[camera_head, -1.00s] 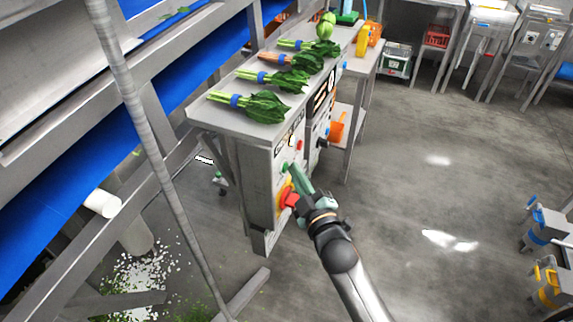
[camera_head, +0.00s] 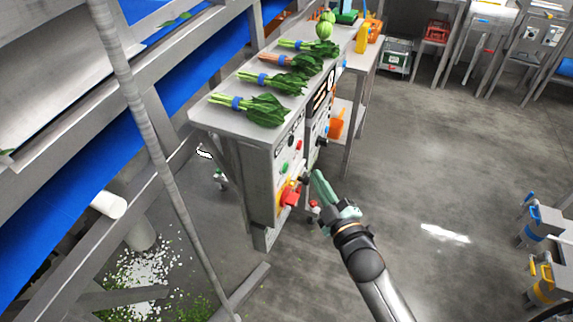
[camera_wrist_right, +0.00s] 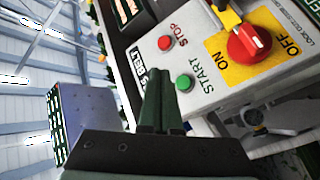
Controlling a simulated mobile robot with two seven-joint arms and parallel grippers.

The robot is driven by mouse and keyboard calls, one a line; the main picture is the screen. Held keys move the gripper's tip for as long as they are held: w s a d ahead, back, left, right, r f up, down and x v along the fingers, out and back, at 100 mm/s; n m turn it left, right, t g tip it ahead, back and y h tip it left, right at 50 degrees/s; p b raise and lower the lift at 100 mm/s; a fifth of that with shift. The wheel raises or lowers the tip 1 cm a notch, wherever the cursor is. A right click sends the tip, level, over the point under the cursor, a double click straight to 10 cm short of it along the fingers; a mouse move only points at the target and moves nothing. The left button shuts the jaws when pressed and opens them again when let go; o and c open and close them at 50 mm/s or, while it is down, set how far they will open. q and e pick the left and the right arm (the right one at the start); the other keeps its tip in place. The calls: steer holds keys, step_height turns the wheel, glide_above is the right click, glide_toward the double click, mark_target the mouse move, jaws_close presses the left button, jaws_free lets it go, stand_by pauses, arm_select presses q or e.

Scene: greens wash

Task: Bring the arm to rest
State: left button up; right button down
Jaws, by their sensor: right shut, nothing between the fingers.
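My right gripper (camera_head: 318,178) is shut and empty. In the head view it is in the air just right of the control box's front face (camera_head: 262,190), apart from it. In the right wrist view the shut fingers (camera_wrist_right: 160,85) point at the panel, which has a red stop button (camera_wrist_right: 166,43), a green start button (camera_wrist_right: 184,83) and a red rotary switch (camera_wrist_right: 249,43) on a yellow plate. The red switch also shows in the head view (camera_head: 290,194). My left gripper is not in view.
Several bunches of greens (camera_head: 262,109) lie on the steel table (camera_head: 205,120) above the control box. A blue conveyor (camera_head: 60,210) runs along the left. The floor (camera_head: 440,180) between is clear.

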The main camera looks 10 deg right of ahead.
stand_by(0.7)
steer(key=s+f+m+g+h+p, duration=0.1)
steer(key=s+f+m+g, duration=0.8)
steer(key=s+f, duration=1.1)
steer(key=s, duration=0.3)
steer(key=shift+s+d+m, duration=0.3)
steer(key=shift+s+m, duration=0.1)
steer(key=shift+d, duration=0.1)
